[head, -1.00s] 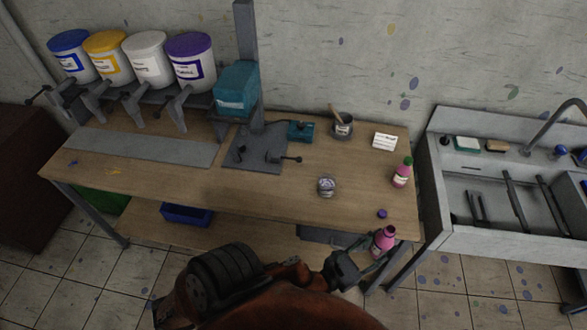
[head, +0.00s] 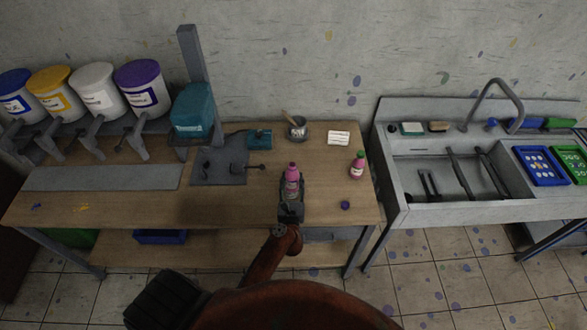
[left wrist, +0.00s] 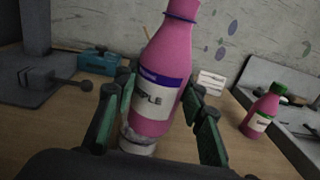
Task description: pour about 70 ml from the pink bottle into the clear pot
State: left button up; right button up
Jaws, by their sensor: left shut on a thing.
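The pink bottle (head: 292,182) has a purple-banded label, which also shows in the left wrist view (left wrist: 160,82). My left gripper (head: 291,208) is shut around its lower body, with one dark finger on each side in the left wrist view (left wrist: 155,122). The bottle looks near upright in the head view; its mouth is cut off in the left wrist view. The clear pot (left wrist: 137,146) shows partly, low behind the bottle's base, in the left wrist view. In the head view the bottle and gripper hide it. My right gripper is not in view.
A loose purple cap (head: 345,205) lies near the table's front right. A green-capped pink bottle (head: 357,166) stands to the right. Behind are a grey cup with a stick (head: 298,130), a white card (head: 339,138) and a teal device (head: 259,139). A sink (head: 450,180) is further right.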

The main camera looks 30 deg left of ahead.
pick_arm(q)
jog(key=shift+w+a+n+g+y+p, duration=0.1)
jog(key=shift+w+n+g+y+p, duration=0.25)
jog(key=shift+w, duration=0.35)
jog(key=shift+w+a+n+g+y+p, duration=0.15)
jog(key=shift+w+p, duration=0.25)
jog(key=shift+w, duration=0.3)
jog(key=d+n+h+p, duration=0.1)
jog(key=d+n, duration=0.1)
jog(key=d+n+h+p, duration=0.1)
jog(key=d+n+p, duration=0.1)
jog(key=n, duration=0.1)
jog(key=w+d+n+g+p, duration=0.1)
jog(key=n, duration=0.1)
jog(key=shift+w+d+n+h+p, duration=0.1)
jog(key=shift+d+n+h+p, duration=0.2)
jog(key=shift+d+h+p, duration=0.1)
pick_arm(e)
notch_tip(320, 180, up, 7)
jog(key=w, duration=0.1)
pick_arm(q)
jog(key=shift+d+f+n+h+p, duration=0.1)
jog(key=shift+d+n+h+p, duration=0.3)
jog(key=shift+n+p, duration=0.15)
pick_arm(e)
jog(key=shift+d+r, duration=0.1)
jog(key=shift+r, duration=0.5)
